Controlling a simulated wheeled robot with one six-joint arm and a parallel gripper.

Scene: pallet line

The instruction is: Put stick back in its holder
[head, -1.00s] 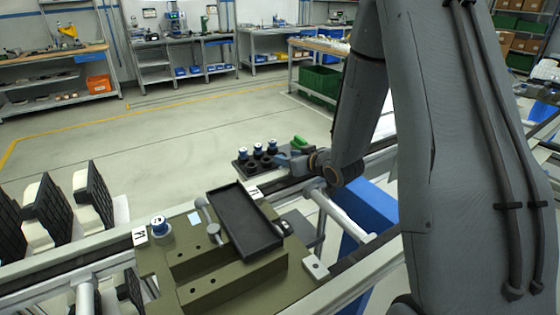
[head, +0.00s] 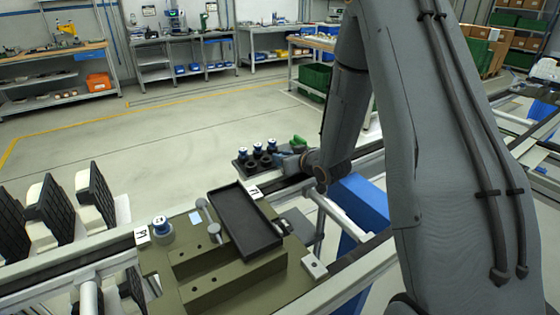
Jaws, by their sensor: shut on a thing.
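My gripper (head: 287,161) is small in the head view, at the right end of a dark holder (head: 243,170) beyond the conveyor rail. It is shut, low and close to the holder; the stick in its jaws is mostly hidden by the jaws and my wrist. The holder carries several blue-and-white-topped pieces (head: 257,149) and black rings (head: 266,161). A green piece (head: 299,141) shows just behind my gripper; whether it touches the jaws or the holder, I cannot tell.
An olive fixture (head: 210,292) on the conveyor bears an empty black tray (head: 245,222), a grey lever (head: 204,208) and another blue-topped piece (head: 161,227). Black-and-white panels (head: 50,212) stand at left. A blue bin (head: 362,212) is below my arm. The floor behind is clear.

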